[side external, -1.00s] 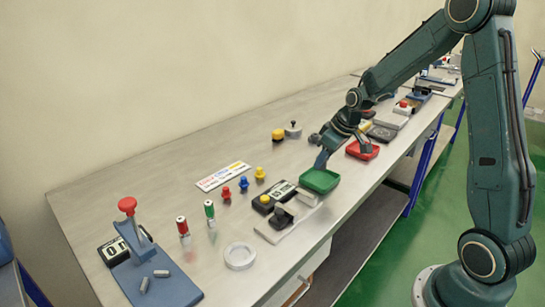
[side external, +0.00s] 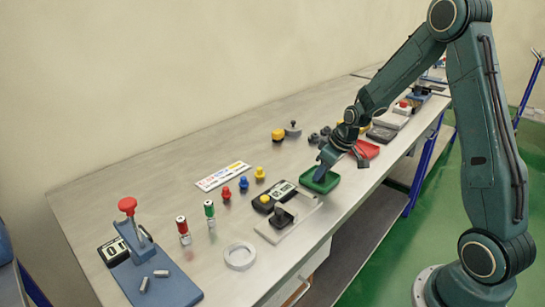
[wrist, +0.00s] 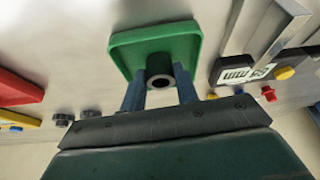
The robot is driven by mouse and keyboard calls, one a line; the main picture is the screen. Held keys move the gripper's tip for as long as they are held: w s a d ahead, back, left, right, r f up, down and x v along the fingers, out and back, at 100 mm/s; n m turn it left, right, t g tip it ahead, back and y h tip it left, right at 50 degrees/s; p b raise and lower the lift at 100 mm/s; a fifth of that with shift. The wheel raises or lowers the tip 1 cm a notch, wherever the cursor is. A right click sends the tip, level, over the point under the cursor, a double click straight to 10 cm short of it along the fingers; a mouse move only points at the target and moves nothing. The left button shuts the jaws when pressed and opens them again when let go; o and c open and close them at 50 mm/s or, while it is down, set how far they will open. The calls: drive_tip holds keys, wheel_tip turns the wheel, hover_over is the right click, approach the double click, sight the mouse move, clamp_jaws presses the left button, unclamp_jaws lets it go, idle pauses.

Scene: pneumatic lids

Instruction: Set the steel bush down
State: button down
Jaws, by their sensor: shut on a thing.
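The bush is hidden there. I cannot tell whether the bush touches the tray.
A red tray (side external: 367,150) lies behind the green one. A black-and-grey fixture (side external: 281,218) and a counter box (side external: 284,189) stand at the front left. Black knobs (side external: 318,137) sit behind my gripper. Coloured pegs (side external: 243,182) and a white ring (side external: 239,257) are farther left.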

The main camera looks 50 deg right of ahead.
drive_tip(key=c, duration=1.1)
unclamp_jaws()
drive_tip(key=shift+f, duration=0.1)
drive_tip(key=shift+o, duration=0.2)
drive_tip(key=v, duration=1.2)
